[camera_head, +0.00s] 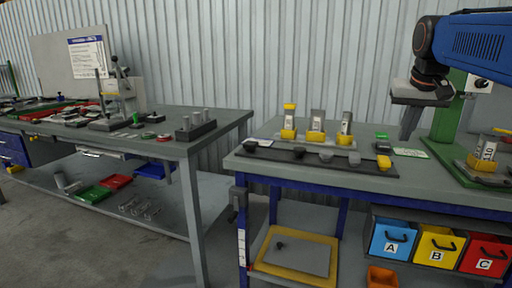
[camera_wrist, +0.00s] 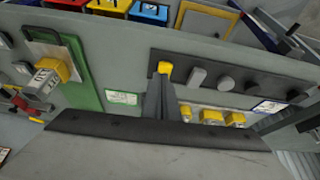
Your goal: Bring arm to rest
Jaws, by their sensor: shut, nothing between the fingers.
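My gripper (camera_head: 408,122) hangs from the blue arm at the upper right of the head view, above the right-hand table (camera_head: 225,163). Its fingers are together with nothing between them. In the wrist view the closed fingers (camera_wrist: 160,100) point toward the table, near the dark strip with knobs. The fingers appear apart from the things on the table.
A dark strip (camera_head: 310,160) with several knobs lies along the table's front. Several yellow-based blocks stand behind it, including one at the left (camera_head: 289,122). A green stand (camera_head: 448,125) is at the right. Bins A (camera_head: 391,240), B (camera_head: 438,246) and C (camera_head: 484,254) hang below.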

